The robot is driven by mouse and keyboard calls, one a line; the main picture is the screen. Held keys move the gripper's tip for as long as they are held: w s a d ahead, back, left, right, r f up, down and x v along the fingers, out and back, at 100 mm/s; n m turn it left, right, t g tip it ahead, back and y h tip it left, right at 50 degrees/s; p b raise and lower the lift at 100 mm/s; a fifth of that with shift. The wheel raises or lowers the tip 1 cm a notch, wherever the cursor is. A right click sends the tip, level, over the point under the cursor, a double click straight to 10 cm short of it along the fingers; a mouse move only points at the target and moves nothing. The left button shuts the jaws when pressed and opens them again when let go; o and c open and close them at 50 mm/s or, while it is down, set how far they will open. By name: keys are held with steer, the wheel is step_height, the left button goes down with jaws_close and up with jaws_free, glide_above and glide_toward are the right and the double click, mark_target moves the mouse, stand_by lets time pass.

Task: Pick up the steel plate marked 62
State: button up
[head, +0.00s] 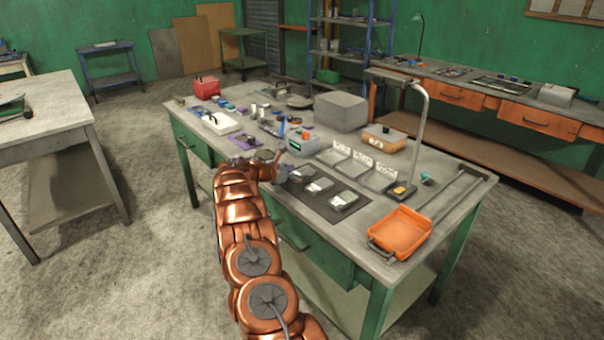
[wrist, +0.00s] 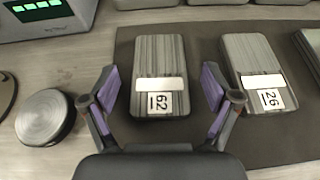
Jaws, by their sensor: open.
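The steel plate marked 62 (wrist: 159,62) lies flat on a dark mat at the mat's left end, with its white number label at the near end. A similar plate marked 26 (wrist: 255,62) lies to its right. In the wrist view my gripper (wrist: 161,92) is open, with its purple-padded fingers on either side of plate 62 and a gap to each side. I cannot tell the fingertips' height above the mat.
A round steel disc (wrist: 46,117) lies left of the mat. A device with a green display (wrist: 40,14) stands behind it. A third plate (wrist: 311,48) is cut off at right. A lamp post (head: 420,130) and an orange tray (head: 399,233) stand further right on the bench.

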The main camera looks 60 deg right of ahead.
jaws_close()
stand_by(0.8)
